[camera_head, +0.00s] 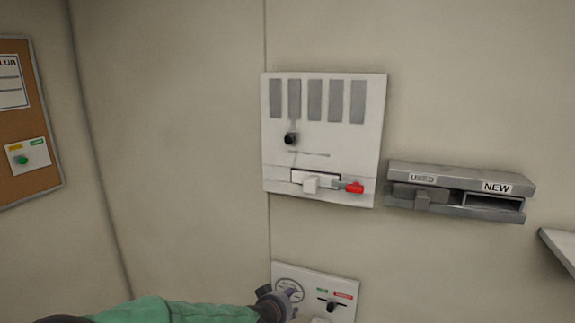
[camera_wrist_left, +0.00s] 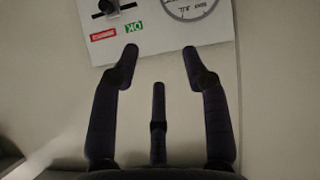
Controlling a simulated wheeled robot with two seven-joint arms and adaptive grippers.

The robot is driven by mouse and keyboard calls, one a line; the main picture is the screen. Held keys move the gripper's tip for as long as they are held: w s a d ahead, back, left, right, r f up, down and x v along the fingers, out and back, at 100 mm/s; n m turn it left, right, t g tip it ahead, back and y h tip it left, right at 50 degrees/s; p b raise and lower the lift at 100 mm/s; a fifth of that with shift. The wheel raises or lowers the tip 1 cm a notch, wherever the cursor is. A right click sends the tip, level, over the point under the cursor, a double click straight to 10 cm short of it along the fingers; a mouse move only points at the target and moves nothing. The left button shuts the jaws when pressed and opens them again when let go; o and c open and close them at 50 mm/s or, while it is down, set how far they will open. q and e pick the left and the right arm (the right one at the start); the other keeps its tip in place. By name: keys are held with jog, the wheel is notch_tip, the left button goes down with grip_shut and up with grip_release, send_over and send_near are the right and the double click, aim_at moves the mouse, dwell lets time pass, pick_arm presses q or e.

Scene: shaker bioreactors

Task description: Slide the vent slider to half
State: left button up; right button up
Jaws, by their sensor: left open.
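A white upper panel (camera_head: 330,140) on the wall has grey vertical slats and a black knob (camera_head: 290,139) below them at left. A lower white panel (camera_head: 347,281) has a round gauge (camera_head: 290,290), green and red labels, and a black slider knob (camera_head: 332,306) on a horizontal slot. No readable marking shows which knob is the vent slider. In the left wrist view the lower panel's knob (camera_wrist_left: 106,7) is at the top left. My left gripper (camera_head: 288,293) is in front of the lower panel's gauge side; its spread fingers (camera_wrist_left: 159,62) hold nothing. My right gripper is not in view.
The upper panel's lower edge has a white block and a red handle (camera_head: 354,187). A grey holder marked USED and NEW (camera_head: 460,181) is to its right. A shelf edge (camera_head: 560,245) juts in at far right. Bare wall lies left of the panels.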

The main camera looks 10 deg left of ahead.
pick_arm(q)
notch_tip(320, 180, up, 27)
jog(key=a+t+p, duration=0.1)
jog(key=t+p, duration=0.3)
jog(key=p, duration=0.1)
jog(key=t+p, duration=0.3)
send_near(288, 140)
jog(key=shift+h, duration=0.3)
jog(key=w, duration=0.6)
jog(key=w+d+b, duration=0.1)
jog(key=w, duration=0.2)
jog(key=shift+w+r, duration=0.15)
jog(key=shift+w, duration=0.15)
grip_shut()
